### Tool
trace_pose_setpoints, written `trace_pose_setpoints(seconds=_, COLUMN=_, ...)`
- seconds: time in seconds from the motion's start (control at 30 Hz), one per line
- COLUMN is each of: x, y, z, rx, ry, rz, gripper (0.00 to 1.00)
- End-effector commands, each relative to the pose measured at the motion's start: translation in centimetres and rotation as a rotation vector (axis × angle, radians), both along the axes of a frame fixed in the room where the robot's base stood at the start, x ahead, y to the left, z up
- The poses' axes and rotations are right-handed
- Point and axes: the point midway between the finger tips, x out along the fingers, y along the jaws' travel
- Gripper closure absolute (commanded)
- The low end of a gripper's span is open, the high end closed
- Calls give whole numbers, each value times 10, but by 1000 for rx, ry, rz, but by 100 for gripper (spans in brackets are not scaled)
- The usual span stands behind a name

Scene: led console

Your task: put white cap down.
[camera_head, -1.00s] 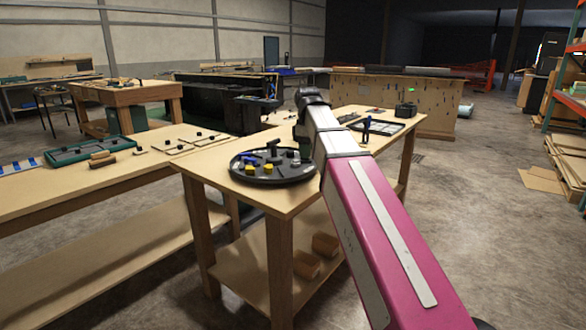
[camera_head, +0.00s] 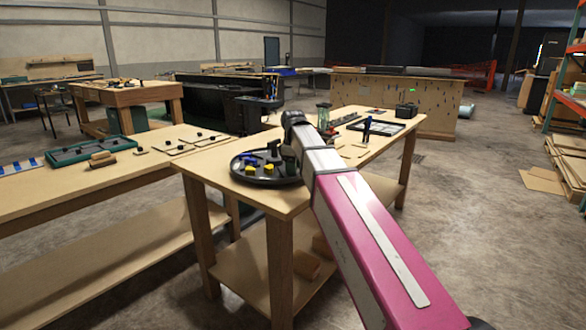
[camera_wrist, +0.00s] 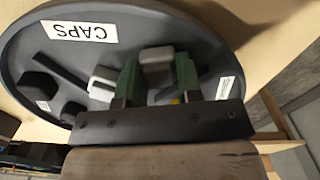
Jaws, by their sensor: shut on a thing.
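The round dark tray (camera_head: 262,181) labelled CAPS stands on the near end of the wooden table. It fills much of the wrist view (camera_wrist: 135,35). My gripper (camera_wrist: 156,75) has green fingers shut on the white cap (camera_wrist: 156,66), which looks light grey here. The cap is over the tray; whether it touches the tray is unclear. In the head view my gripper (camera_head: 289,160) is at the tray's right side, and the cap is hidden there.
Yellow caps (camera_head: 251,169) and blue caps lie in the tray. The wrist view shows dark caps (camera_wrist: 38,86) and another whitish cap (camera_wrist: 102,80) beside my fingers. A black-framed tray (camera_head: 377,127) and a green jar-like thing (camera_head: 323,112) stand farther back on the table.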

Motion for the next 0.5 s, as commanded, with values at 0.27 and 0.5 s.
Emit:
trace_pose_setpoints(seconds=0.27, x=0, y=0, z=-2, rx=0, ry=0, rz=0, gripper=51)
trace_pose_setpoints(seconds=0.5, x=0, y=0, z=-2, rx=0, ry=0, rz=0, gripper=42)
